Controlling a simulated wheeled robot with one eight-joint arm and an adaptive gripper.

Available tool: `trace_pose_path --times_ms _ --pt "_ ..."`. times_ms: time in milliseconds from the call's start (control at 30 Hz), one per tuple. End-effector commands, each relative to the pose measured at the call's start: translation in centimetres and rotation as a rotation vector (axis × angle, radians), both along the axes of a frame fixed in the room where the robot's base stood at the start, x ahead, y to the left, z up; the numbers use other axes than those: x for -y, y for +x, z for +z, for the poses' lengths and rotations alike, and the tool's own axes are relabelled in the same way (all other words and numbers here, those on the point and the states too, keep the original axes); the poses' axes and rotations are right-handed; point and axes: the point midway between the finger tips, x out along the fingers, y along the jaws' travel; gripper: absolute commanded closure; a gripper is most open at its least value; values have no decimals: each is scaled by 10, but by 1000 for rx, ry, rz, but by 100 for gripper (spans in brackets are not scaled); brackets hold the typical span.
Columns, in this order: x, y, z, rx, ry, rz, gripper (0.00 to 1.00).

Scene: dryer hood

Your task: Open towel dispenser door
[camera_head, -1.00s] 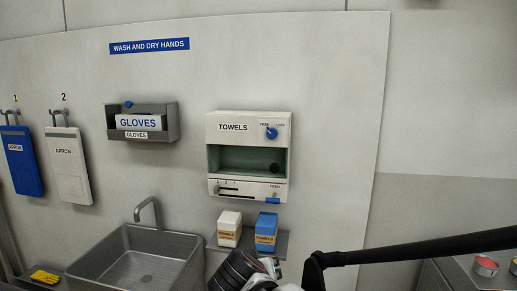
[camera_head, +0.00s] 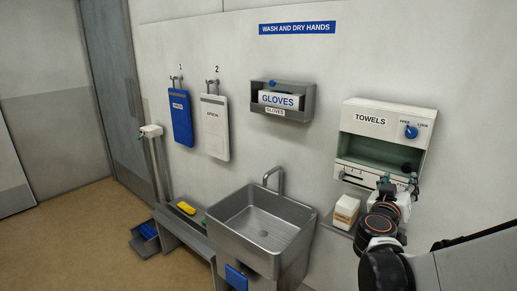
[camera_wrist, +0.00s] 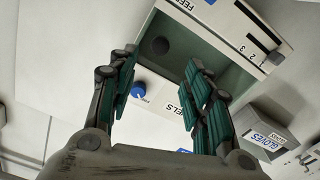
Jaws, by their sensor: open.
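The white towel dispenser (camera_head: 360,122) hangs on the wall at the right of the head view. Its upper front panel is marked TOWELS, with a blue FREE/LOCK knob (camera_head: 411,131); the knob's exact setting is too small to read. Below is a green-lined recess (camera_head: 375,150) with a dark round knob (camera_head: 407,167). My gripper (camera_head: 399,184) is at the dispenser's lower right, hiding part of the feed strip. In the wrist view, upside down, my open, empty gripper (camera_wrist: 160,66) has its fingers apart, with the blue knob (camera_wrist: 138,92) and recess (camera_wrist: 215,48) showing between and beyond them.
A white towel pack (camera_head: 346,211) sits on a small shelf below the dispenser, beside my arm. A steel sink (camera_head: 262,228), glove holder (camera_head: 298,113) and two hanging aprons (camera_head: 214,127) are to the left. Open floor lies at far left.

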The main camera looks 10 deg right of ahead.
Motion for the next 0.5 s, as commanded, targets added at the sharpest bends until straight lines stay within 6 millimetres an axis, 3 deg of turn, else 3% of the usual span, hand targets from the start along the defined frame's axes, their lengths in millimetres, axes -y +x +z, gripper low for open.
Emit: trace_pose_path --times_ms 233,500 --pt "40 33 -2 0 1 -4 55" --pt "70 60 -1 0 0 -1 55"
